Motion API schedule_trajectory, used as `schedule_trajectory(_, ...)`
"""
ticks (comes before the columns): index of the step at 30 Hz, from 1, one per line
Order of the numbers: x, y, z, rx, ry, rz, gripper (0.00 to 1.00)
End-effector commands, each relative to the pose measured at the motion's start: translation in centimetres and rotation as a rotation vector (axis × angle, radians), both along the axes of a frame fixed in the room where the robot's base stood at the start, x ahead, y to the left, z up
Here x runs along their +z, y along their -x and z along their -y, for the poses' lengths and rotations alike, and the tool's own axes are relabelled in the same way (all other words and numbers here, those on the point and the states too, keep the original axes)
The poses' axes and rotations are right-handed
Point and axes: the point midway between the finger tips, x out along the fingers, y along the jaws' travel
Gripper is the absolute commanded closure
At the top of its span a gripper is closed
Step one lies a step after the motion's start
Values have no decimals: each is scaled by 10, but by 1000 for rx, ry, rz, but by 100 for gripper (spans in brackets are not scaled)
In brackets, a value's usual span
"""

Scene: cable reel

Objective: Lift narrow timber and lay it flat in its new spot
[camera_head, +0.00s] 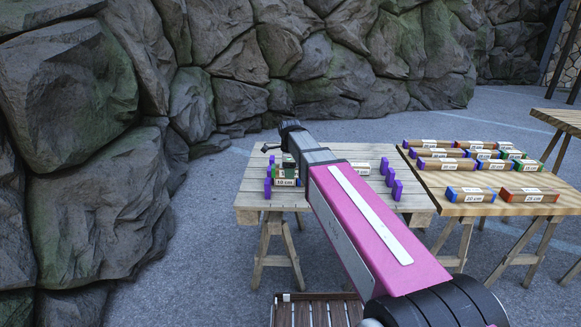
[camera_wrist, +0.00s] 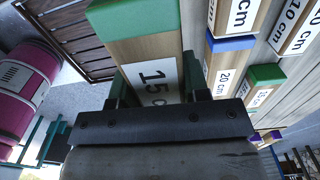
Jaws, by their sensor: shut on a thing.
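My gripper (camera_wrist: 155,78) is shut on a narrow timber (camera_wrist: 145,45) with a green end and a white label reading "15 c", partly cut off by the gripper. In the head view my gripper (camera_head: 288,138) is over the left trestle table (camera_head: 250,203), and my arm hides most of what lies beneath it. A timber with a "10 cm" label (camera_head: 287,182) lies on that table close to the gripper. Whether the held timber touches anything below cannot be told.
Purple posts (camera_head: 397,190) stand on the left table. The wrist view shows a blue-ended 20 cm timber (camera_wrist: 225,62) and a green-ended one (camera_wrist: 263,76) beside the held piece. The right table (camera_head: 450,208) bears several labelled timbers. A slatted wooden piece (camera_head: 318,312) is below. Rocks (camera_head: 70,90) stand left.

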Motion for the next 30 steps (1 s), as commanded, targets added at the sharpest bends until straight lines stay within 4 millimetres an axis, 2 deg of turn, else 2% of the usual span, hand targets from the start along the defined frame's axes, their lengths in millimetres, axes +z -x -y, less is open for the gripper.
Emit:
schedule_trajectory(18, -64, 0, 0, 0, 0, -1, 84)
schedule_trajectory(24, -81, 0, 0, 0, 0, -1, 84)
schedule_trajectory(30, -90, 0, 0, 0, 0, 0, 84)
